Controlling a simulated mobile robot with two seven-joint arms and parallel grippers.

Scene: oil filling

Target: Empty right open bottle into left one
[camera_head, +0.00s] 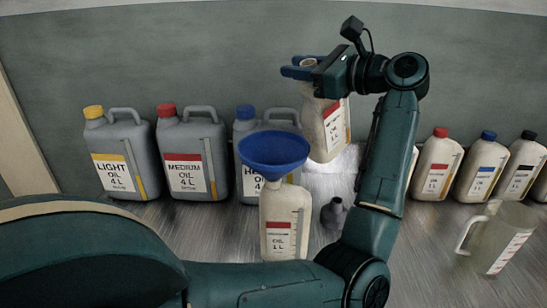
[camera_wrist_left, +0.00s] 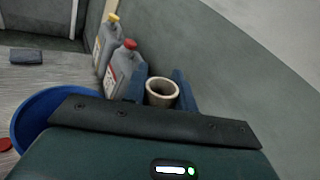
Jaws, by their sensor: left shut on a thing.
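The left bottle (camera_head: 285,222) is a cream 1 L oil bottle, upright on the metal surface, with a blue funnel (camera_head: 273,150) in its mouth. The funnel also shows at the left of the wrist view (camera_wrist_left: 40,112). The right bottle (camera_head: 324,125) is cream with a red-striped label. My left gripper (camera_head: 304,68) is shut on it near its neck and holds it raised, slightly tilted, behind and to the right of the funnel. Its open mouth (camera_wrist_left: 162,88) shows between the blue fingers in the wrist view. My right gripper is not in view.
Grey 4 L jugs with yellow (camera_head: 120,155), red (camera_head: 190,155) and blue (camera_head: 246,125) caps stand along the back wall. Several capped cream bottles (camera_head: 437,165) and a clear measuring jug (camera_head: 497,237) stand at right. A small dark grey object (camera_head: 333,212) is beside the left bottle.

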